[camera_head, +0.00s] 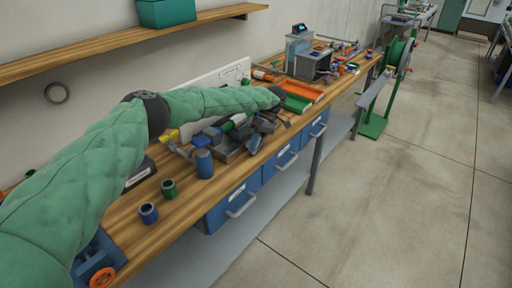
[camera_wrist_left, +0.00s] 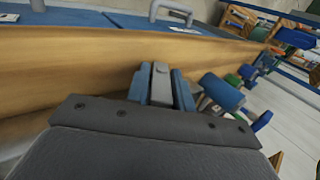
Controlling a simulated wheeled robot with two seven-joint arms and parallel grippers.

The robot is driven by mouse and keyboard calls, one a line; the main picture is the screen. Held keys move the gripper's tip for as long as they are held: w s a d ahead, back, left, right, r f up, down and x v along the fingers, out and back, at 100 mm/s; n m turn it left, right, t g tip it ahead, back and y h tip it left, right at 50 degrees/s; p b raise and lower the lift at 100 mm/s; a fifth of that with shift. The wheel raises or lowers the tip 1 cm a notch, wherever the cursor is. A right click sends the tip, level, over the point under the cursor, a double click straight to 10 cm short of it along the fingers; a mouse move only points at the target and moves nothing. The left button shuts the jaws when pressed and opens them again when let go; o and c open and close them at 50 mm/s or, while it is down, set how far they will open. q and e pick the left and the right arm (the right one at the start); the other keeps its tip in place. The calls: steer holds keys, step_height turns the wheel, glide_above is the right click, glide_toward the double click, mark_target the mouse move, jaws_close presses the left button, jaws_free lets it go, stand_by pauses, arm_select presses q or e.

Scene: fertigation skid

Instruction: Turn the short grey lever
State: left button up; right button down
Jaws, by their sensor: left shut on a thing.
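The short grey lever (camera_wrist_left: 160,84) shows in the left wrist view as a small grey block between two blue fingers. My left gripper (camera_wrist_left: 159,92) is shut on it, with one finger on each side. In the head view my left arm, in a green quilted sleeve, reaches over the bench, and my left gripper (camera_head: 266,124) is at the right part of the skid (camera_head: 230,148). There I cannot make out the lever among the dark parts. The lever's turn angle is hard to tell. My right gripper is in neither view.
The wooden bench (camera_head: 183,213) carries a blue cylinder (camera_head: 204,164), a green cup (camera_head: 169,189) and a blue cup (camera_head: 148,213) in front. An orange tray (camera_head: 302,91) and a grey machine (camera_head: 312,66) stand beyond the gripper. Blue drawers (camera_head: 236,207) hang under the bench.

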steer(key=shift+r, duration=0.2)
arm_select(q)
steer(key=o, duration=0.9)
steer(key=shift+d, duration=0.1)
steer(key=shift+c, duration=0.2)
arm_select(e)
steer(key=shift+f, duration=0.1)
arm_select(q)
steer(key=shift+w+d+r, duration=0.1)
steer(key=shift+w+r, duration=0.1)
steer(key=shift+r, duration=0.05)
steer(key=b+v, duration=0.3)
steer(key=v, duration=0.3)
steer(key=shift+w+d+r, duration=0.2)
steer(key=shift+w+r, duration=0.05)
steer(key=shift+r, duration=0.15)
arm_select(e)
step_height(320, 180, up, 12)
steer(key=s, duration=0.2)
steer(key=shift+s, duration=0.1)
